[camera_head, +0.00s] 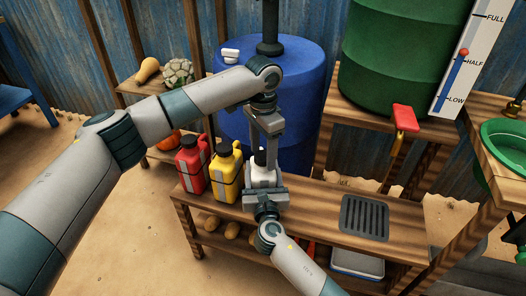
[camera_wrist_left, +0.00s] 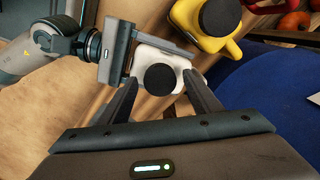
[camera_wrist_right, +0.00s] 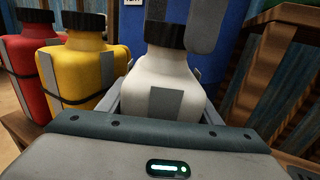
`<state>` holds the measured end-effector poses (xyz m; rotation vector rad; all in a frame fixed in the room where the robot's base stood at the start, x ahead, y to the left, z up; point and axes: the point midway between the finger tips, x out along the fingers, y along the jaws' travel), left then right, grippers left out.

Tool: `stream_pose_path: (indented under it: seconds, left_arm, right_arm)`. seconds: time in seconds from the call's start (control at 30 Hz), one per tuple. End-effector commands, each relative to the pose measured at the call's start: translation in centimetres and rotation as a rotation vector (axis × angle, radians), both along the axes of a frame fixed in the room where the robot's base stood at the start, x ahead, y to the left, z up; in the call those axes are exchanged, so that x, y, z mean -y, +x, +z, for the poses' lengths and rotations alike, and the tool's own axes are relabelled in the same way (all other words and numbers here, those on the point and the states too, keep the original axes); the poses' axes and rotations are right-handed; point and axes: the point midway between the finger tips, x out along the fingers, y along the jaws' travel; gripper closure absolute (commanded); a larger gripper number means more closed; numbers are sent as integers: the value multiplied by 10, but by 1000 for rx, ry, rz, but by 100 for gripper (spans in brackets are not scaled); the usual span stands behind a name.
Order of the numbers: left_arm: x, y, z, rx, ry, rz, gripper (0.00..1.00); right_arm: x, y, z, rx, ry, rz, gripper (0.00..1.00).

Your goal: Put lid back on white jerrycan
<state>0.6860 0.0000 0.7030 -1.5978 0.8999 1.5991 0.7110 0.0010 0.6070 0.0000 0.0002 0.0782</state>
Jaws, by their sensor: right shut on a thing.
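The white jerrycan (camera_head: 262,176) stands on the wooden bench, and it also shows in the right wrist view (camera_wrist_right: 150,78) and from above in the left wrist view (camera_wrist_left: 180,63). Its black lid (camera_wrist_right: 165,35) sits on the neck and looks level; the same lid shows in the left wrist view (camera_wrist_left: 160,79). My left gripper (camera_wrist_left: 160,92) is open above the jerrycan, its fingers on either side of the lid with gaps. My right gripper (camera_head: 262,190) is shut on the jerrycan's body from the front. The lid's underside and thread are hidden.
A yellow jerrycan (camera_head: 225,172) and a red one (camera_head: 191,166) stand close on the left. A blue barrel (camera_head: 310,95) is behind. A dark drain grate (camera_head: 364,218) lies right on the bench (camera_head: 318,205). A red tap (camera_head: 404,117) juts from the green barrel (camera_head: 385,60).

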Motion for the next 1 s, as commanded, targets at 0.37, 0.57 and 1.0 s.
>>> stream_pose_path:
  seconds: [0.37,0.57,1.0]
  left_arm:
    - [0,0,5,1,0,2,43]
    - [0,0,25,2,-1,1,43]
    - [0,0,45,1,-1,2,43]
  right_arm:
    - [0,0,0,0,1,1,100]
    - [0,0,0,0,1,1,100]
    - [0,0,0,0,1,1,100]
